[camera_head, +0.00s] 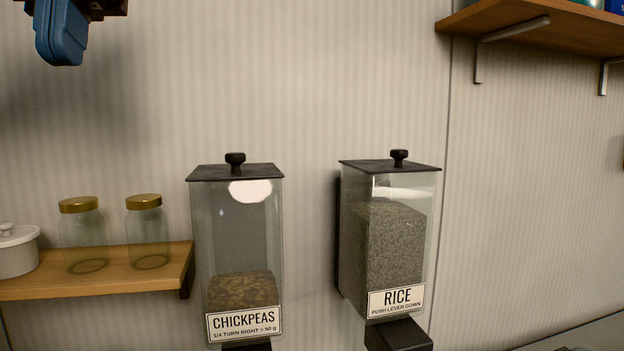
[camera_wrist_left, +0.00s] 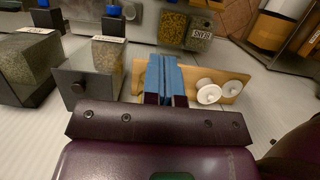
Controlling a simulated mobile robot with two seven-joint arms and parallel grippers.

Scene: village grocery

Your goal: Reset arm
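My left gripper (camera_head: 62,35) is at the top left of the head view, high in front of the wall. Its blue fingers also show in the left wrist view (camera_wrist_left: 166,80), side by side and closed together with nothing visible between them. In the head view it is above the glass jars and apart from the dispensers. My right gripper does not show in either view.
A chickpeas dispenser (camera_head: 238,230) and a rice dispenser (camera_head: 385,240) hang on the wall. A wooden shelf (camera_head: 120,283) at left holds two gold-lidded jars (camera_head: 83,235) and a white pot (camera_head: 17,252). Another shelf (camera_head: 555,28) is at upper right. The wall between is clear.

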